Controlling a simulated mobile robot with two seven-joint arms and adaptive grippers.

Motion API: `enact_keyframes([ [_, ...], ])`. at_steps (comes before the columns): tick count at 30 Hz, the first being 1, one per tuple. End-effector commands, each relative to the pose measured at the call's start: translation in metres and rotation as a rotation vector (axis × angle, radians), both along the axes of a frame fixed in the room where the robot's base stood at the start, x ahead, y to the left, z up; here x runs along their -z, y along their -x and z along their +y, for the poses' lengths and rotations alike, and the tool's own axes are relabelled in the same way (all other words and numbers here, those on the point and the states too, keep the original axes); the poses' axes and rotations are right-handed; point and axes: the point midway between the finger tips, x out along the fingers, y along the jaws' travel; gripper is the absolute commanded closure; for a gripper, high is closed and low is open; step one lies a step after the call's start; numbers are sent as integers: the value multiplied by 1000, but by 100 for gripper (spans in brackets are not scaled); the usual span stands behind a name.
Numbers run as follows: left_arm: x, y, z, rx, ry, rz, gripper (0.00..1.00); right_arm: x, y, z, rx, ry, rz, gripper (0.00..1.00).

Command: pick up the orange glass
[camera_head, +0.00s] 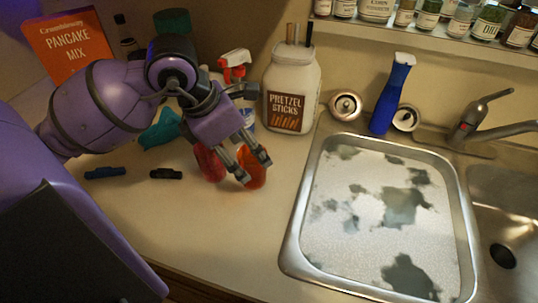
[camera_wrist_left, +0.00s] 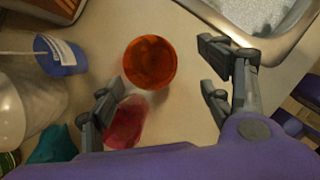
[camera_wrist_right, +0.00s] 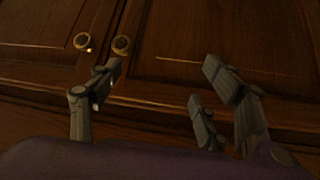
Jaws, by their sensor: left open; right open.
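The orange glass (camera_head: 253,158) stands on the counter left of the sink, partly hidden behind my left gripper's fingers. The left wrist view shows the orange glass (camera_wrist_left: 150,62) from above, just ahead of the open fingertips and nearer the left finger. My left gripper (camera_head: 256,172) is open and empty; its fingers point down by the glass, and I cannot tell whether they touch it. A red glass (camera_head: 209,163) stands close on the left; in the left wrist view it is partly behind the left finger. My right gripper (camera_wrist_right: 155,85) is open and empty, facing wooden cabinet doors.
A pretzel jar (camera_head: 291,90) and a red-topped spray bottle (camera_head: 234,65) stand behind the glasses. A teal cloth-like thing (camera_head: 162,130) and two small dark items lie to the left. The sink rim (camera_head: 300,225) is at right. The front counter is clear.

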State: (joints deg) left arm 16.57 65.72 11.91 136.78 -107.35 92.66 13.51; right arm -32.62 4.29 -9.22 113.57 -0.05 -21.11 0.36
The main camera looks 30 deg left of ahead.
Motion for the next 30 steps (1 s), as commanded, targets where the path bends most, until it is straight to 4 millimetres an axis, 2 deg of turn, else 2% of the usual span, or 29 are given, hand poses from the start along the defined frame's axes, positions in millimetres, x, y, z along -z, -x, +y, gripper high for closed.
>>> enact_keyframes([
  [3,8,-2,-2,-1,3,3,28,7,14,-2,0,3,27,29],
  [6,19,-6,-4,0,5,4,28,9,17,-3,-2,6,36,29],
  [18,68,-22,-9,0,6,3,28,1,11,0,-9,2,21,29],
  [27,74,-24,-9,1,4,1,28,1,10,1,-10,0,20,29],
  [28,74,-24,-9,1,4,1,30,1,9,1,-9,-1,19,29],
  [30,74,-24,-9,1,4,1,39,1,10,2,-8,-1,19,29],
])
